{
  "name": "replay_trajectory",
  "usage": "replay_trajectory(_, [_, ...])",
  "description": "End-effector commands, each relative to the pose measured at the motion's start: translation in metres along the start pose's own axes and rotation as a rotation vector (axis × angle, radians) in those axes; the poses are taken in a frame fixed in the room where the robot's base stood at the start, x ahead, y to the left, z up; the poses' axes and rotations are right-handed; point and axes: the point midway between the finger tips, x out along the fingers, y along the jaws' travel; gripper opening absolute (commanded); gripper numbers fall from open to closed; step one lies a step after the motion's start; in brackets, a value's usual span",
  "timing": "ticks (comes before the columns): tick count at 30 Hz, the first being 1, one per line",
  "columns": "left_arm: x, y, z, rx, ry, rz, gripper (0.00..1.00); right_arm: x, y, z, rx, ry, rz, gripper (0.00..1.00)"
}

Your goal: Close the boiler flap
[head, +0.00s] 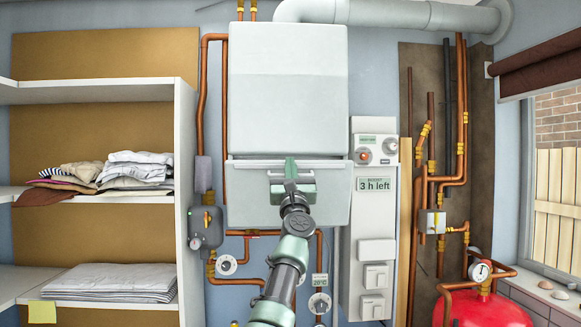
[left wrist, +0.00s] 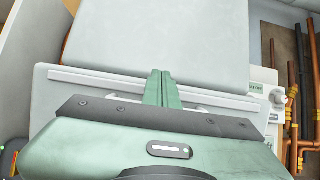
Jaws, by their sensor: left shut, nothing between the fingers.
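The boiler (head: 288,85) is a white wall box under a grey duct. Its flap (head: 242,205) is the wide pale panel across the lower part, with a light strip along its top edge. The flap looks slightly wider than the body above; I cannot tell how far it stands open. My left gripper (head: 291,163) is in front of the flap's top middle, its green fingers shut together and empty. In the left wrist view, the fingers (left wrist: 158,82) overlap the flap's (left wrist: 55,100) top strip, below the boiler body (left wrist: 160,40). Contact cannot be told. My right gripper is out of view.
A control panel (head: 375,220) reading "3 h left" is right of the boiler. Shelves (head: 185,150) with folded cloths stand left. Copper pipes (head: 460,120) and a red tank (head: 485,310) are on the right, beside a window (head: 556,180).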

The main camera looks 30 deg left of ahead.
Motion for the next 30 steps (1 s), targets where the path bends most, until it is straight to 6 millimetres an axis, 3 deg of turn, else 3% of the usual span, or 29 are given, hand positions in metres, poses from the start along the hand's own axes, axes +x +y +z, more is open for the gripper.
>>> replay_trajectory(30, [0.013,-0.001,-0.002,0.001,0.086,-0.001,0.00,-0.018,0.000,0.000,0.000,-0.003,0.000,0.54])
